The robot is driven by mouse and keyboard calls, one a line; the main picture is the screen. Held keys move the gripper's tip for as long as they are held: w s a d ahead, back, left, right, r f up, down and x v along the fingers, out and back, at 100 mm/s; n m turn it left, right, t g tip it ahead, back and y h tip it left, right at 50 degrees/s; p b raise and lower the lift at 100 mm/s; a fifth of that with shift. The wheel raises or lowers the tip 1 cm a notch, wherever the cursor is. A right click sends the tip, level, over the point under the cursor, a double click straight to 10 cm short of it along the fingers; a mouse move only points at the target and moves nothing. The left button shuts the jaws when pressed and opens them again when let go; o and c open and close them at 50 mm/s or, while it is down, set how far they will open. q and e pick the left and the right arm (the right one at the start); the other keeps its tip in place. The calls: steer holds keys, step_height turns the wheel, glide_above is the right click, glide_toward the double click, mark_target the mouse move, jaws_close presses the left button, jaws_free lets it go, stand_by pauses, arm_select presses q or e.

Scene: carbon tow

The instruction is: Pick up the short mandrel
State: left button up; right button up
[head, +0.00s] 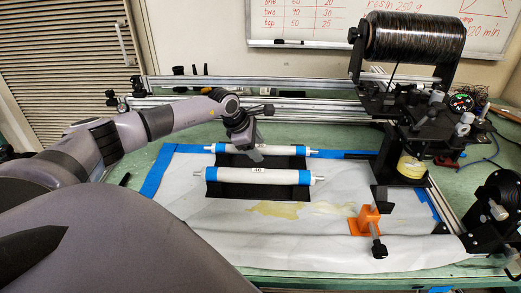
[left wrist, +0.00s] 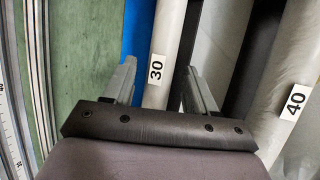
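Two white mandrels with blue bands lie side by side on black holders. The back one, labelled 30 (left wrist: 157,68), appears slightly shorter and also shows in the head view (head: 284,151). The front one, labelled 40 (left wrist: 297,100), shows in the head view too (head: 232,175). My left gripper (head: 254,155) points down at the back mandrel. In the left wrist view its fingers (left wrist: 160,78) are apart, one on each side of the 30 mandrel, with gaps visible. Fingertip depth is hard to judge. My right gripper is out of view.
A black holder (head: 250,190) supports the front mandrel. A winding machine with a black fibre spool (head: 416,36) stands at back right. Metal rails (head: 215,105) run behind. The white sheet (head: 300,245) is mostly clear in front.

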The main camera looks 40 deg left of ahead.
arm_select(q)
jaws_close()
steer(key=shift+r, duration=0.2)
